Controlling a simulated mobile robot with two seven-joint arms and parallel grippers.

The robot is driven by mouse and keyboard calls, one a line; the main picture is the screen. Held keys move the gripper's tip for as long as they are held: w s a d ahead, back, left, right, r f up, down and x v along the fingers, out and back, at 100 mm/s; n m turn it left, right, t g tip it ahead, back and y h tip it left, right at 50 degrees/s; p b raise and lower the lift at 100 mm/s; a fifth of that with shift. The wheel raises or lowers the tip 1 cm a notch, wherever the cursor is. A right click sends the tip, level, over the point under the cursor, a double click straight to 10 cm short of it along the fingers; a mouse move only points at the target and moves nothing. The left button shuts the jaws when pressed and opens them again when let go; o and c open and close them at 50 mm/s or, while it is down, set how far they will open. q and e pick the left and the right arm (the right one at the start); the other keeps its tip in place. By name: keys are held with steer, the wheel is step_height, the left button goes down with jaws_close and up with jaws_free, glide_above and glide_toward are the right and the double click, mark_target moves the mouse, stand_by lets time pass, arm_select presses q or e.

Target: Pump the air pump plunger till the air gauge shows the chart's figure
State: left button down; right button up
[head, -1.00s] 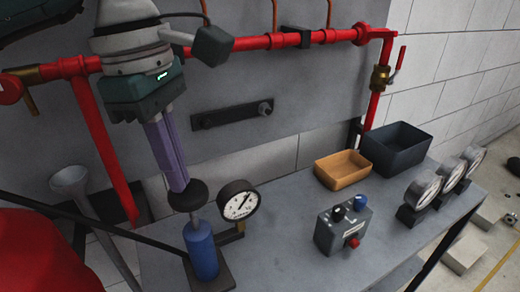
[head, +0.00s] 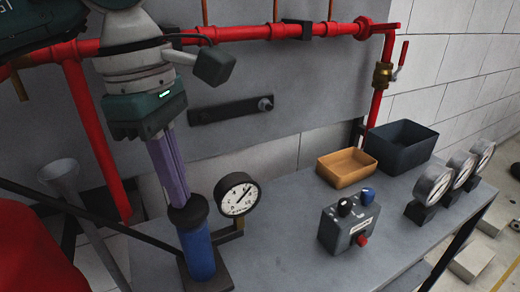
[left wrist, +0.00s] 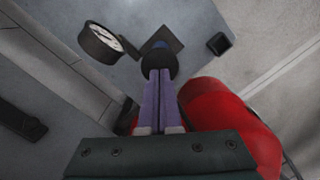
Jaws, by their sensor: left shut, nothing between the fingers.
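The air pump has a blue cylinder (head: 198,255) standing on a dark base plate, with a black round knob (head: 188,212) on top. The knob sits right down at the cylinder's top, with no rod showing. My left gripper (head: 178,202) has its purple fingers shut, pointing down, with the tips at the top of the knob. In the left wrist view the shut fingers (left wrist: 158,82) end against the dark knob (left wrist: 160,60). The air gauge (head: 237,195), white-faced with a black rim, stands beside the pump; its needle points to the upper right, figures too small to read. My right gripper and the chart are out of view.
A grey control box (head: 348,222) with knobs and a red button sits mid-bench. An orange tray (head: 346,180), a dark bin (head: 400,165) and three gauges (head: 433,184) stand at right. Red pipes (head: 250,33) run behind. Bench between pump and box is clear.

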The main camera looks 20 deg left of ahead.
arm_select(q)
steer(key=a, duration=0.2)
steer(key=a+r, duration=0.1)
steer(key=shift+s, duration=0.3)
step_height(320, 180, up, 10)
steer(key=a, duration=0.1)
stand_by(0.4)
stand_by(0.7)
